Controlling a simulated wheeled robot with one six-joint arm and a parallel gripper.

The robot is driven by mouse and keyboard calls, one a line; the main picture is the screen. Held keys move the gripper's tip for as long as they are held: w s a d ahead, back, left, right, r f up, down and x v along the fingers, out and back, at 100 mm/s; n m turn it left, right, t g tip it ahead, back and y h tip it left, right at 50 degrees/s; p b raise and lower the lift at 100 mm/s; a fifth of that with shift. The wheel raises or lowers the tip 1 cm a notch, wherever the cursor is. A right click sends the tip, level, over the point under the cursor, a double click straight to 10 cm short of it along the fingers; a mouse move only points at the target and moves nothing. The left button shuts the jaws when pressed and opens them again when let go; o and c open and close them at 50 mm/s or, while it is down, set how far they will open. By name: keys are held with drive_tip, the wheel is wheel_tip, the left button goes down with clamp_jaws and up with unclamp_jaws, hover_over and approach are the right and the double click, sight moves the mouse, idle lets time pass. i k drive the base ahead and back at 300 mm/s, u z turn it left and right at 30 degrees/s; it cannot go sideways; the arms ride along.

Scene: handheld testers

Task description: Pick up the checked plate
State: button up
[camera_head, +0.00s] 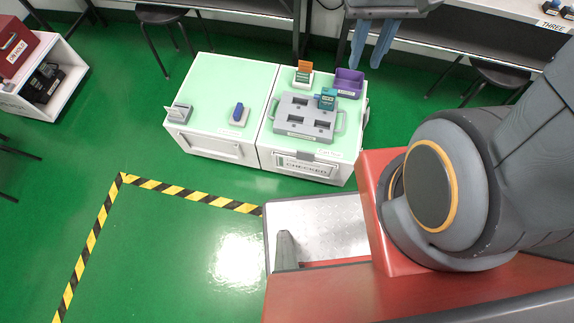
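The grey plate (293,119) lies flat on the right-hand green cabinet top, above a front label that seems to read CHECKED. It has a handle at its left and right ends and several dark slots. A teal handheld tester (327,98) stands at its upper right slot; the other slots in view look empty. My gripper (370,62) is at the top of the view, beyond the back right of the cabinet and apart from the plate. Its two blue fingers point down with a gap between them, and nothing shows in it.
A purple bin (348,83) and a holder with an orange card (304,75) sit behind the plate. A blue tester on a pad (239,114) and a grey stand (180,113) sit on the left cabinet. Stools and benches stand behind. The green floor (180,240) at front left is clear.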

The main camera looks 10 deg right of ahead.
sight(304, 161)
drive_tip(key=u, duration=0.35)
drive_tip(key=k, duration=0.5)
drive_tip(key=z, duration=2.35)
drive_tip(key=k, duration=1.2)
drive_tip(key=u, duration=1.9)
drive_tip(key=i, duration=0.5)
drive_tip(key=u, duration=0.05)
